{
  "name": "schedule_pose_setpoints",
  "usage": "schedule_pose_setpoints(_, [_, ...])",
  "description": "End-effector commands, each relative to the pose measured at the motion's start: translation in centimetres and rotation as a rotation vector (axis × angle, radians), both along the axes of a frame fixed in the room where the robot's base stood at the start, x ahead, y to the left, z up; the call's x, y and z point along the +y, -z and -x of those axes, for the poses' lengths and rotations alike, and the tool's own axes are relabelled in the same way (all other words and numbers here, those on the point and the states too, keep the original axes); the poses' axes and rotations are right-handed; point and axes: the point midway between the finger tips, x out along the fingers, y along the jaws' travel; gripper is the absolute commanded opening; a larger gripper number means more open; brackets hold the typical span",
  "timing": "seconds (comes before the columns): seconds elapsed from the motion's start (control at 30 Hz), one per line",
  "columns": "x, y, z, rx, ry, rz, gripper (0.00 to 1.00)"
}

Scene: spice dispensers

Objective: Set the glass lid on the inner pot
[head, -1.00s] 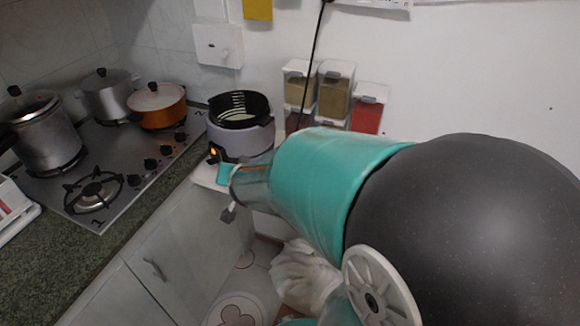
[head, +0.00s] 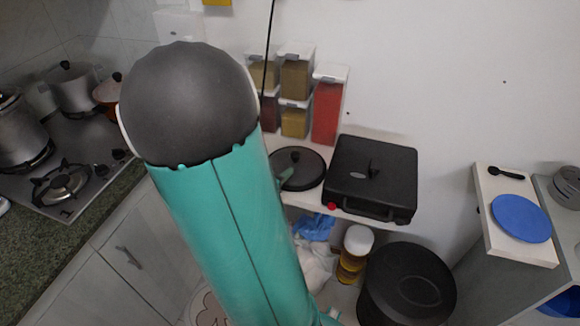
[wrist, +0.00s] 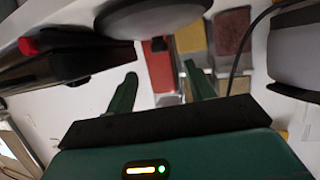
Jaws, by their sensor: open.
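A round dark lid (head: 298,168) with a small knob lies on the white shelf below the spice dispensers, left of the black grill. In the wrist view a grey round disc, likely this lid (wrist: 150,18), shows at the top edge, beyond my fingers. My gripper (wrist: 160,87) is open, with nothing between its two green fingers. In the head view my arm hides most of the gripper; a bit of teal shows at the lid's left edge. The grey cooker body (wrist: 298,52) shows at the right of the wrist view. The inner pot is hidden now.
A black grill (head: 370,178) stands right of the lid. Spice dispensers (head: 328,105) line the wall behind. A large black pot (head: 408,285) is below the shelf. The stove (head: 70,185) is at left. A cable hangs by the wall.

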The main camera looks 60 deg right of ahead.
Motion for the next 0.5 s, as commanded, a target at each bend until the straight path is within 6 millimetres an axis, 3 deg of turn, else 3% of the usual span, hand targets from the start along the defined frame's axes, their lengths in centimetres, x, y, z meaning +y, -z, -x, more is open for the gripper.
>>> schedule_pose_setpoints(0.3, [-5.5, 2.0, 0.6, 0.002, 0.011, -0.001, 0.54])
schedule_pose_setpoints(0.5, [-7.7, 2.7, 0.6, -0.001, 0.007, -0.002, 0.54])
